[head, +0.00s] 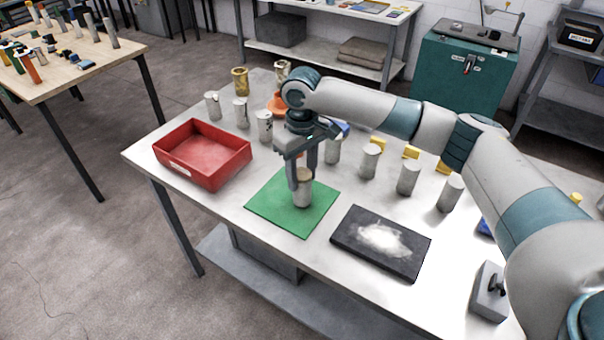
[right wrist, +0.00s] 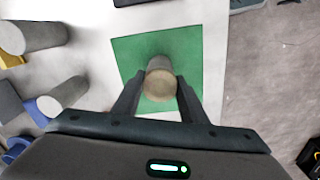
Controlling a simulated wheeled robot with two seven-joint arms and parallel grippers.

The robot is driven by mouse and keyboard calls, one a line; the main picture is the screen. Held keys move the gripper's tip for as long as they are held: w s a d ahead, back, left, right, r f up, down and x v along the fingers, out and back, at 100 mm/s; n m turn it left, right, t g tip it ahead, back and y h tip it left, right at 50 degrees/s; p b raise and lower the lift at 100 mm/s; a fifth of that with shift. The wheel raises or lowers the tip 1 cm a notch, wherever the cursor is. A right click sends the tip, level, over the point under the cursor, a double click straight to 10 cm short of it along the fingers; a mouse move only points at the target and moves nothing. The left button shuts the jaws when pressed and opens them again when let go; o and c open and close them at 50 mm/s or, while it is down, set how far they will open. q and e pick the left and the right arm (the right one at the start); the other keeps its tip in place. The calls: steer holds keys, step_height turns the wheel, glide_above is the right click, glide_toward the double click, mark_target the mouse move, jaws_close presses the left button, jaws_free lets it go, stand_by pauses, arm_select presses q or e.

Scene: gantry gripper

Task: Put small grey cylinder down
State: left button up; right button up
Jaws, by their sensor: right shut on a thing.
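A small grey cylinder (head: 303,190) with a tan-brown top is upright over the green mat (head: 265,203). My right gripper (head: 304,178) points down and is shut on it, one finger on each side. In the right wrist view the cylinder (right wrist: 160,80) sits between the two fingers of the gripper (right wrist: 159,92), with the green mat (right wrist: 130,60) behind it. Whether its base touches the mat or is slightly above it, I cannot tell. My left gripper does not show.
A red bin (head: 203,153) stands left of the mat, and a black panel with a white smear (head: 381,243) lies right of it. Several grey cylinders (head: 408,177) stand behind. A grey block with a black knob (head: 490,292) is at the front right.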

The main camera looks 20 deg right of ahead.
steer(key=shift+f, duration=0.4)
steer(key=shift+f, duration=0.1)
steer(key=o, duration=1.4)
steer(key=shift+r, duration=0.55)
step_height(320, 180, up, 11)
steer(key=b, duration=0.3)
steer(key=shift+b, duration=0.35)
